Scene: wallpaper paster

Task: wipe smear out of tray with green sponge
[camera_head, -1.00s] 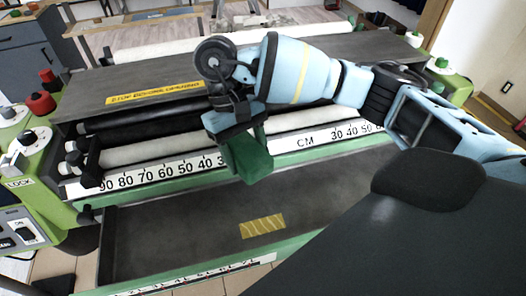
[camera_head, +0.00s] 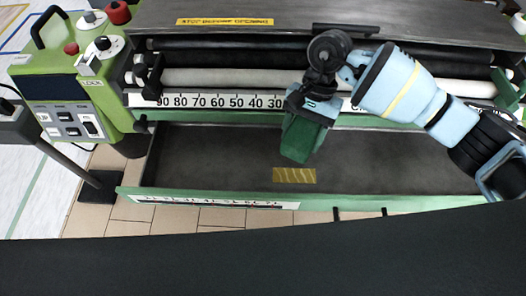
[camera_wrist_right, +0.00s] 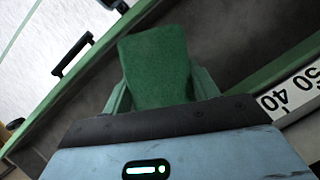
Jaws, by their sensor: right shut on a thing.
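The green sponge (camera_head: 298,138) is held in my right gripper (camera_head: 308,112), above the dark tray (camera_head: 220,160). In the right wrist view the sponge (camera_wrist_right: 156,65) fills the space between the fingers of my right gripper (camera_wrist_right: 160,92). The smear (camera_head: 294,175) is a yellowish patch with wavy lines on the tray floor near the front wall. It lies just below and in front of the sponge in the head view, and the two look apart. The smear does not show in the right wrist view. My left gripper is not in view.
The paster's rollers (camera_head: 230,78) and a white number scale (camera_head: 210,101) run along the tray's back edge. A green control box (camera_head: 75,85) with buttons and knobs stands at the left. The tray's green front wall (camera_head: 400,201) bounds it in front. The tray's left part is bare.

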